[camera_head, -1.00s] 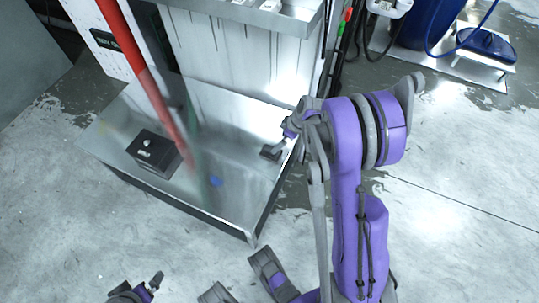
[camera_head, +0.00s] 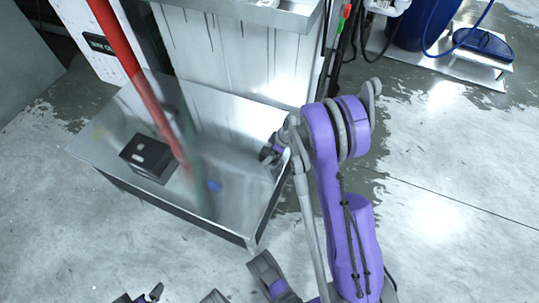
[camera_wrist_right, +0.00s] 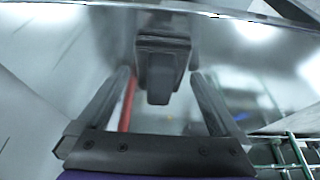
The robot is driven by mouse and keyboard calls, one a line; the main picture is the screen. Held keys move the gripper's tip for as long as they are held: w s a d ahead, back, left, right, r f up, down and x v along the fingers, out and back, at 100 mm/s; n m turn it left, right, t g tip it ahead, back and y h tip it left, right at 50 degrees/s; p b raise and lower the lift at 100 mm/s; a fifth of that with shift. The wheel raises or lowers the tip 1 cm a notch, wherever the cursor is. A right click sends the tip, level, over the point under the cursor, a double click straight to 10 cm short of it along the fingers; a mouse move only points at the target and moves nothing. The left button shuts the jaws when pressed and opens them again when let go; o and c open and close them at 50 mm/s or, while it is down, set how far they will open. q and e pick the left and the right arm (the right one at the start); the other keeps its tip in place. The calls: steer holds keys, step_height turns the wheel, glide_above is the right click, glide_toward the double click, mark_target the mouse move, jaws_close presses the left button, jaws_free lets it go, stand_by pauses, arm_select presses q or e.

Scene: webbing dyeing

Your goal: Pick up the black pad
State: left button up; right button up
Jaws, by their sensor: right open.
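A dark block-like thing (camera_wrist_right: 162,50), which may be the black pad, shows beyond and between the fingertips of my right gripper (camera_wrist_right: 160,76) in the right wrist view. The right gripper is open with nothing between its fingers; the gap to the dark thing is hard to judge. In the head view the right gripper (camera_head: 271,154) is small, over the right part of a metal platform (camera_head: 235,125). A black box (camera_head: 147,156) with light marks on top sits at the platform's left; I cannot tell whether it is the same thing. My left gripper (camera_head: 140,295) is cut by the bottom edge.
A red pole (camera_head: 132,75) slants across the platform in the head view. A blue barrel (camera_head: 425,22) stands at the back right. The concrete floor at right is open.

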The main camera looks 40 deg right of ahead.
steer(key=shift+c, duration=0.2)
steer(key=shift+r, duration=0.1)
steer(key=c, duration=1.3)
step_height(320, 180, up, 10)
steer(key=p, duration=0.3)
